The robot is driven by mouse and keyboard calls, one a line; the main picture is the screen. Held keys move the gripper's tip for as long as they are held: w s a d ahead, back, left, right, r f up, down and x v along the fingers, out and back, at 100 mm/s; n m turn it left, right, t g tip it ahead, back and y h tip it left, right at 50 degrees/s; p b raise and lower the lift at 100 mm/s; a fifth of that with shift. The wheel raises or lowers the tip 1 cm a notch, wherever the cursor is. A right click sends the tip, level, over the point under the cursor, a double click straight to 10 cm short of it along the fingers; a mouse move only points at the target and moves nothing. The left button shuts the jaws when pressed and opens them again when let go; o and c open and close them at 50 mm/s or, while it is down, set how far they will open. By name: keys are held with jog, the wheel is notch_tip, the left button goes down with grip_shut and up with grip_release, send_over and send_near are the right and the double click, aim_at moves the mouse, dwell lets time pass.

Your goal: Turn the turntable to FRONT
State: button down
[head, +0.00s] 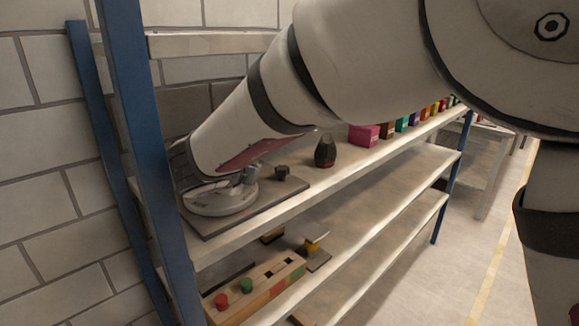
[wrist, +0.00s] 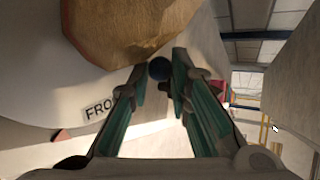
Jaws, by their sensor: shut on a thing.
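The turntable (head: 215,205) is a pale grey disc on a dark board (head: 262,208) at the left end of the shelf top. In the wrist view its pale surface (wrist: 35,90) fills the left side. A label reading "FRO" (wrist: 98,108) shows there, its end hidden by a finger. My gripper (head: 250,175) is over the disc's right side. In the wrist view its green-padded fingers (wrist: 159,78) are closed around a dark round knob (wrist: 159,69). A brown wood-like piece (wrist: 130,30) lies beyond the fingertips. The arm hides much of the disc in the head view.
A short black knob (head: 282,173) stands on the board right of the disc. A dark bottle-like object (head: 325,151) and a pink box (head: 364,135) stand farther along. A blue shelf post (head: 150,140) rises close on the left. A wooden block (head: 255,290) sits on the shelf below.

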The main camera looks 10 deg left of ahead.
jog(key=shift+f, duration=0.1)
dwell(0.4)
jog(key=c, duration=1.8)
grip_release()
jog(key=shift+d, duration=0.1)
jog(key=shift+o, duration=0.2)
jog(key=shift+s, duration=0.1)
jog(key=shift+s+r, duration=0.25)
jog(key=shift+v, duration=3.4)
jog(key=shift+o, duration=0.3)
